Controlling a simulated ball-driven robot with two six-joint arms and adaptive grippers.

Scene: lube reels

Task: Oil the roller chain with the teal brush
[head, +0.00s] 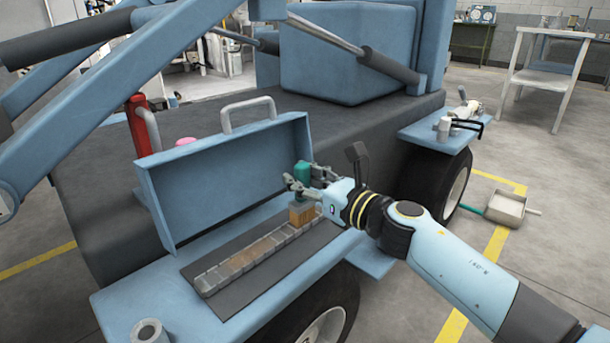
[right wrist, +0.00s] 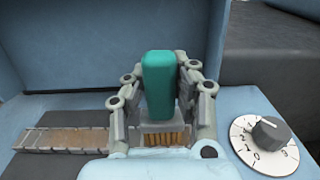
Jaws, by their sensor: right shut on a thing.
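My right gripper (head: 306,186) is shut on the teal brush (head: 302,171) and holds it upright, bristles down. In the right wrist view the teal handle (right wrist: 159,82) stands between the fingers, with tan bristles (right wrist: 164,139) below. The roller chain (head: 240,262) lies straight on a dark mat (head: 290,262) on the blue ledge. Its middle links look amber-brown, while its left end looks grey. The bristles are at the chain's right part; I cannot tell whether they touch it. The chain also shows in the right wrist view (right wrist: 66,139). My left gripper is not in view.
An open blue lid (head: 225,180) with a grey handle stands behind the chain. A grey roll (head: 149,331) sits at the ledge's front left. A numbered dial (right wrist: 264,140) lies right of the brush in the wrist view. A side shelf (head: 437,134) holds small items.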

